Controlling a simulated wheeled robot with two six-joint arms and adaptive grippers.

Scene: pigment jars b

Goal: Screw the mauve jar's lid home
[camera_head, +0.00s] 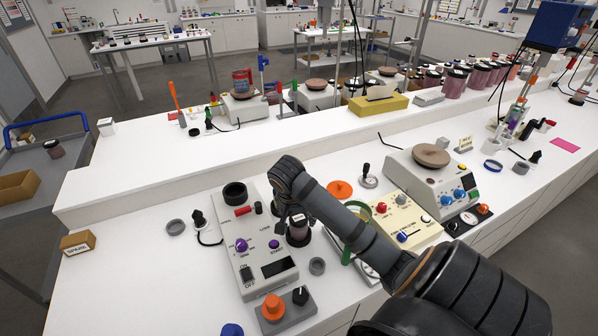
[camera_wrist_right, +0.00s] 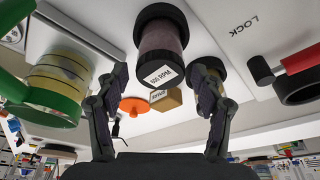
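The jar with mauve contents (camera_head: 298,231) stands upright beside the right edge of the grey console (camera_head: 245,262), with dark parts at its top and foot. In the right wrist view the same jar (camera_wrist_right: 160,45) shows a black end, mauve glass and a white label. My right gripper (camera_head: 288,212) is at the jar's upper part, partly hiding it. In the wrist view the right gripper (camera_wrist_right: 162,85) has its fingers apart on either side of the jar's label end, with gaps showing. How tightly the lid sits cannot be told. My left gripper is out of view.
The console carries purple knobs and a black ring socket (camera_head: 234,193). A green-handled item (camera_head: 352,215) and a cream control box (camera_head: 402,221) are close on the right. The table's left part is mostly clear.

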